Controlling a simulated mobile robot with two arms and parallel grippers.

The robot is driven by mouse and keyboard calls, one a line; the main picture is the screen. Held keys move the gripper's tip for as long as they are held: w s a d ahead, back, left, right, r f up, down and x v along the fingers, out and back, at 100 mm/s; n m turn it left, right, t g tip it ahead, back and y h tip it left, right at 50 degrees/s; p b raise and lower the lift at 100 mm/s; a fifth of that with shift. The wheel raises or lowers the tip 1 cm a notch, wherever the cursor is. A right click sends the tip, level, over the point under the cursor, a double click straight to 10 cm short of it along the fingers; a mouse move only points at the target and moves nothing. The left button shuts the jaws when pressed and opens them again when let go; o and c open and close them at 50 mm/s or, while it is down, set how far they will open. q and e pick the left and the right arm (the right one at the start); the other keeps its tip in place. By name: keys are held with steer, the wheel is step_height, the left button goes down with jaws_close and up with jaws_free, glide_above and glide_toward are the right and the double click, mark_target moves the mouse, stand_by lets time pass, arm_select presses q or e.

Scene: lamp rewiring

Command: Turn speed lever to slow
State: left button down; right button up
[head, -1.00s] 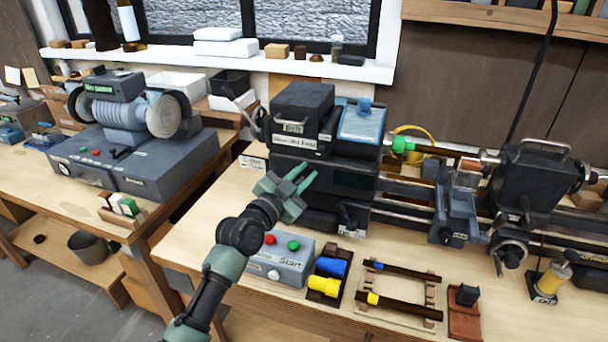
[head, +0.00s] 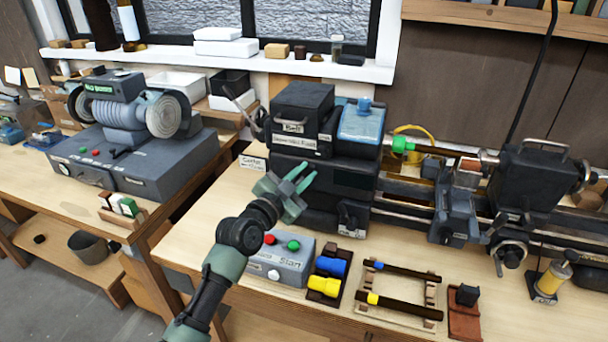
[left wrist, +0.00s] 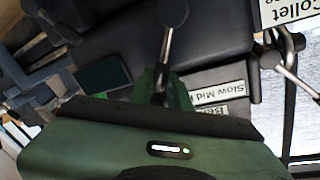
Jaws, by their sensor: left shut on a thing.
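The lathe headstock (head: 335,180) is a dark box on the right bench. A white speed label (head: 295,143) is on its front; in the left wrist view the label (left wrist: 218,92) reads "Slow Mid" with the rest cut off. My left gripper (head: 305,180), with green fingers, is in front of the headstock, below the label. In the left wrist view a grey metal lever (left wrist: 168,40) with a rounded end rises from between the fingers (left wrist: 160,85), which are shut on it. The lever's base is hidden there, and the gripper covers it in the head view. My right gripper is not in view.
Another lever (left wrist: 290,68) stands near the "Collet" sign (left wrist: 288,12). The grinder (head: 130,135) is on the left bench.

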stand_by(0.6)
arm_select(q)
steer(key=shift+w+a+n+b, duration=0.2)
steer(key=shift+a+n+b, duration=0.45)
steer(key=shift+n+b, duration=0.45)
steer(key=n, duration=0.1)
steer(key=a+n+b, duration=0.1)
steer(key=a+n+t+b, duration=0.1)
steer(key=shift+w+a+r+n, duration=0.15)
steer(key=shift+w+r+n, duration=0.1)
steer(key=shift+w+n, duration=0.15)
steer(key=a+n+b, duration=0.1)
steer(key=n, duration=0.1)
steer(key=a+n+t+b, duration=0.1)
steer(key=n, duration=0.1)
steer(key=shift+w+a+f, duration=0.1)
steer(key=shift+w+f, duration=0.05)
steer(key=shift+w, duration=0.2)
steer(key=shift+w+a+f+n+t+y+b, duration=0.15)
steer(key=shift+a+n+t+b, duration=0.15)
steer(key=shift+n, duration=0.45)
steer(key=shift+w+a+f+n+t+y+b, duration=0.1)
steer(key=shift+a+f+n+y+b, duration=0.1)
steer(key=shift+a+n, duration=0.35)
steer(key=shift+w+a+f+n+t+y+b, duration=0.15)
steer(key=shift+a+n+t+b, duration=0.1)
steer(key=shift+n, duration=0.65)
steer(key=c, duration=1.3)
jaws_free()
steer(key=shift+c, duration=0.2)
